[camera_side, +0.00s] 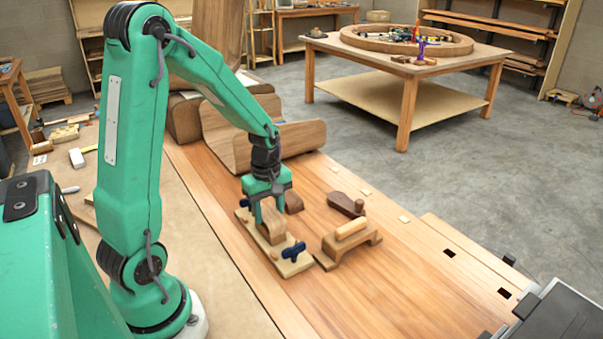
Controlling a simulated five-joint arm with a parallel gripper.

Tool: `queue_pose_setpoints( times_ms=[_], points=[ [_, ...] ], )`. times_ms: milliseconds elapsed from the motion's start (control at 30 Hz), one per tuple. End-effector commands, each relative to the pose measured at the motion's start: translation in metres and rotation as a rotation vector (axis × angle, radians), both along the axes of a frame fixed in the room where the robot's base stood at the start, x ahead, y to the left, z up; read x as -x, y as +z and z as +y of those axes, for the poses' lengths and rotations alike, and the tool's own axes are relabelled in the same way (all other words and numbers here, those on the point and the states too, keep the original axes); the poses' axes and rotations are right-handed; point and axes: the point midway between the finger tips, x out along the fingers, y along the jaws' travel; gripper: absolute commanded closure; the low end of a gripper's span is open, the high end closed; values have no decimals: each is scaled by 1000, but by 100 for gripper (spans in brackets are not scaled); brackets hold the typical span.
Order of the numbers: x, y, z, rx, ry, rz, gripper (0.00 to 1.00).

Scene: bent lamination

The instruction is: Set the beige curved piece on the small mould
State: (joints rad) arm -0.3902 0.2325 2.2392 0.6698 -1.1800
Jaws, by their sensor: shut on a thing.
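My gripper (270,207) points down over a pale flat board (295,265) with blue clamps at its two ends. Its green fingers are shut on a curved wooden piece (271,226), low at the board. The piece looks tan to brown here, and the fingers hide part of it. I cannot tell whether it touches the board. To the right stands a small brown block (348,252) with raised ends, which may be the small mould. A pale, rounded bar (351,228) lies along its top.
A dark brown hand tool (346,205) lies behind the small block. Large curved wooden panels (290,140) stand behind my gripper. The bench (390,270) is mostly clear to the right. A separate table (480,55) with a wooden ring stands farther back.

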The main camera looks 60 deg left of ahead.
Motion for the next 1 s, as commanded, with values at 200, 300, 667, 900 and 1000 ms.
queue_pose_setpoints(
  times_ms=[200, 300, 667, 900, 1000],
  points=[
    [0, -3, 0, 0, 0, 0, 77],
    [0, -3, 0, 0, 0, 0, 77],
    [0, -3, 0, 0, 0, 0, 77],
    [0, -6, 0, 0, 0, 1, 77],
    [0, -7, 0, 0, 0, 1, 77]
  ],
)
